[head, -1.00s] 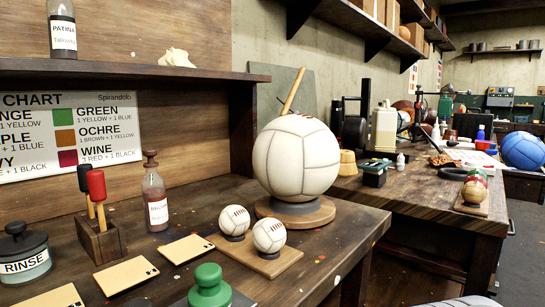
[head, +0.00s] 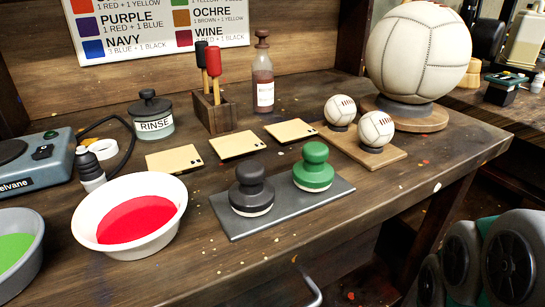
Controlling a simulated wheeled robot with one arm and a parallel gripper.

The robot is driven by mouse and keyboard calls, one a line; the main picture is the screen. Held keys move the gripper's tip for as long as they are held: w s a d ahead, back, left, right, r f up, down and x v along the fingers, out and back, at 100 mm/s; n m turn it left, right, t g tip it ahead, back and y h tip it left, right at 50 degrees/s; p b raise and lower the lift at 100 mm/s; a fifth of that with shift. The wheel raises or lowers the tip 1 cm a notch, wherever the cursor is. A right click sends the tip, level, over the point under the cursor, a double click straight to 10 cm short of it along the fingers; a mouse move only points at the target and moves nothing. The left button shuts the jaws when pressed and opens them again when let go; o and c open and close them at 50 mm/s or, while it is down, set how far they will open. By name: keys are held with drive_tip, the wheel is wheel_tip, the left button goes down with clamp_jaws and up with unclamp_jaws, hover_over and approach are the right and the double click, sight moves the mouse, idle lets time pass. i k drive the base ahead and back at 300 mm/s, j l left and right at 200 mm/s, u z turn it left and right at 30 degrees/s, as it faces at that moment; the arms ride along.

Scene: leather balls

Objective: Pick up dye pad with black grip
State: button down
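The dye pad with the black grip (head: 250,187) stands upright on a dark grey slab (head: 235,224) near the front of the workbench. It has a dark round knob and a pale base. A second dye pad with a green grip (head: 314,167) stands just to its right on the same slab. No fingers of my gripper show in the head view, so its opening and its place relative to the pad cannot be seen.
A bowl of red dye (head: 130,214) stands left of the slab, with a bowl of green dye (head: 16,253) beyond. Behind are tan cards (head: 239,145), a rinse jar (head: 151,117), a tool block (head: 213,112) and a bottle (head: 263,80). Balls on a wooden board (head: 385,157) stand right.

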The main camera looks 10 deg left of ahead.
sight(252, 195)
drive_tip(key=k+l+u, duration=0.15)
drive_tip(key=u, duration=1.75)
